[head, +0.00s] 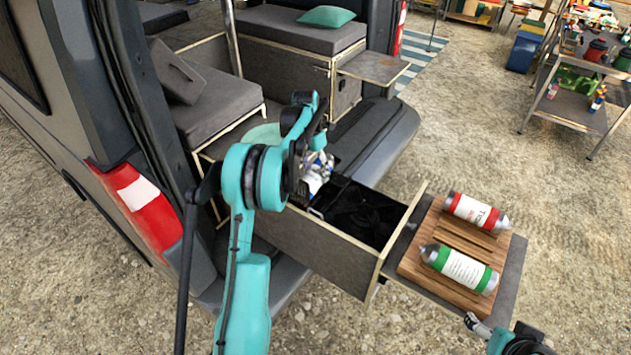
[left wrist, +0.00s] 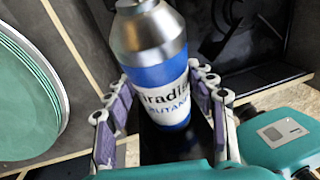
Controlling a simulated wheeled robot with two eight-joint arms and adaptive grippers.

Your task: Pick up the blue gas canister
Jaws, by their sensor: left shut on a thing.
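The blue gas canister (left wrist: 158,75) stands between the fingers of my left gripper (left wrist: 165,95) in the left wrist view. It has a silver top, a blue body and a white label reading in part "BUTANE". The purple finger pads close on it from both sides. In the head view the canister (head: 318,178) shows partly, at the left end of the open drawer (head: 315,245), with my left gripper (head: 312,163) and arm hiding much of it. My right gripper (head: 476,322) is at the bottom right, small and partly cut off, so its jaws cannot be read.
A red canister (head: 475,212) and a green canister (head: 459,268) lie on a wooden board (head: 415,262) right of the drawer. Dark contents fill the drawer's right part. A green round stack (left wrist: 30,95) is beside the gripper. The van's side (head: 70,110) stands at left.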

